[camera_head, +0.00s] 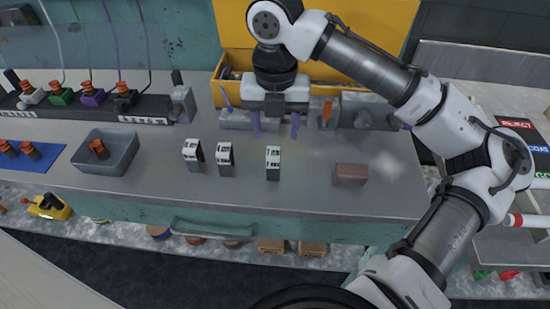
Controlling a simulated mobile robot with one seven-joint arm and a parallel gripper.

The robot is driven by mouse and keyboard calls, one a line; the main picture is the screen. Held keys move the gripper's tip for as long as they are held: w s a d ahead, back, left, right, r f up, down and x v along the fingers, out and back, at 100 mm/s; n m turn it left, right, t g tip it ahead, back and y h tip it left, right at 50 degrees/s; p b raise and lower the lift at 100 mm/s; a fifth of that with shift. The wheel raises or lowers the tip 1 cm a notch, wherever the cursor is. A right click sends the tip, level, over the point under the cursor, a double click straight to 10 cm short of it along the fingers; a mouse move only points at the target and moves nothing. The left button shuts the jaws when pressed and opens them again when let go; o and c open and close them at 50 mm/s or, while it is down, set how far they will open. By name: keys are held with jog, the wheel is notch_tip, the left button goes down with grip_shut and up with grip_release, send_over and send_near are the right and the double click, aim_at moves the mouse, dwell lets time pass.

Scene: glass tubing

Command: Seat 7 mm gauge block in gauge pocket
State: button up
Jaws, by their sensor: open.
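A white and dark block (273,162) with lettering that looks like "7 mm" stands upright on the grey bench, right of two similar blocks. I take it to be the 7 mm gauge block. My gripper (275,130) is open and empty, its two purple fingers pointing down. It appears behind and above the block, apart from it. A grey metal fixture (235,119) lies behind the fingers, partly hidden by my gripper. I cannot make out the gauge pocket clearly.
Two more labelled blocks, one at left (193,154) and one in the middle (225,158), stand close by. A brown block (350,174) lies to the right. A grey bin (121,162) holds an orange-topped part. A yellow box (230,92) stands at the back. Bench space between the blocks is clear.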

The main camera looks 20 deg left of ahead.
aim_at(273, 153)
jog(key=f, duration=0.6)
jog(key=f+p, duration=0.1)
jog(key=f, duration=0.3)
jog(key=shift+a, duration=0.25)
jog(key=shift+r, duration=0.1)
jog(key=c, duration=1.1)
notch_tip(273, 153, up, 20)
jog(key=shift+f, duration=0.1)
